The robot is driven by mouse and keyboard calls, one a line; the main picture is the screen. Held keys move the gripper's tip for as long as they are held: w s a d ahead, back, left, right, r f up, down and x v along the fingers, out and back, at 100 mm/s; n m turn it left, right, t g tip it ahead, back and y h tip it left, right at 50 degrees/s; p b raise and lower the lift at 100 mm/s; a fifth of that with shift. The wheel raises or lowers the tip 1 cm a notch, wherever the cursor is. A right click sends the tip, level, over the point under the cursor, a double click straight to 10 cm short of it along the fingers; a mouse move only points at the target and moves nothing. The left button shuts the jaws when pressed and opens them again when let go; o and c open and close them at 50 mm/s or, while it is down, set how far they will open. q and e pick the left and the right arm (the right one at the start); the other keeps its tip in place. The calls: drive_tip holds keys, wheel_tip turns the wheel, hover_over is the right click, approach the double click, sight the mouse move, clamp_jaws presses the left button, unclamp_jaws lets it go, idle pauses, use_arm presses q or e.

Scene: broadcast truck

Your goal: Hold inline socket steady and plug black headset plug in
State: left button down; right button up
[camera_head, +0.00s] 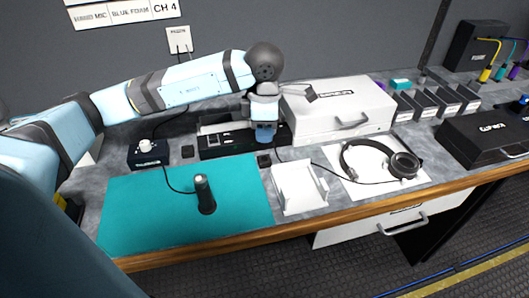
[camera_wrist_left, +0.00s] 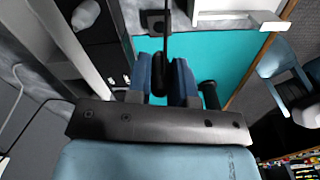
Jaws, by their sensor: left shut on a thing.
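My left gripper (camera_head: 264,138) is shut over the back of the bench, behind the teal mat. In the left wrist view its fingers (camera_wrist_left: 165,82) close on a dark piece, apparently the black headset plug (camera_wrist_left: 158,84), with a black cable leading away. The plug's tip is hidden. The headset (camera_head: 402,165) lies on a white sheet at the right, and its cable runs left towards the gripper. A black upright cylinder, apparently the inline socket (camera_head: 204,192), stands on the mat, apart from the gripper. A cable joins it to a small dark box. My right gripper is not in view.
The teal mat (camera_head: 135,212) is mostly clear. A white tray (camera_head: 300,190) stands between mat and headset. Behind are a white case (camera_head: 340,108), a dark box with a knob (camera_head: 148,155), a black unit (camera_head: 215,146) and small black blocks (camera_head: 264,161). The wooden front edge is free.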

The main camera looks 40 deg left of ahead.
use_arm(q)
drive_tip(key=shift+f+b, duration=0.35)
drive_tip(key=shift+f, duration=3)
drive_tip(key=shift+f, duration=0.2)
drive_tip(key=c, duration=1)
unclamp_jaws()
drive_tip(key=shift+r, duration=0.3)
drive_tip(key=r, duration=0.4)
drive_tip(key=r+p, duration=0.1)
drive_tip(key=r, duration=0.4)
drive_tip(key=s+r, duration=0.1)
drive_tip(key=r, duration=0.3)
drive_tip(key=shift+a+r+p, duration=0.1)
drive_tip(key=shift+r+p, duration=0.05)
drive_tip(key=shift+p, duration=0.15)
drive_tip(key=shift+s, duration=0.1)
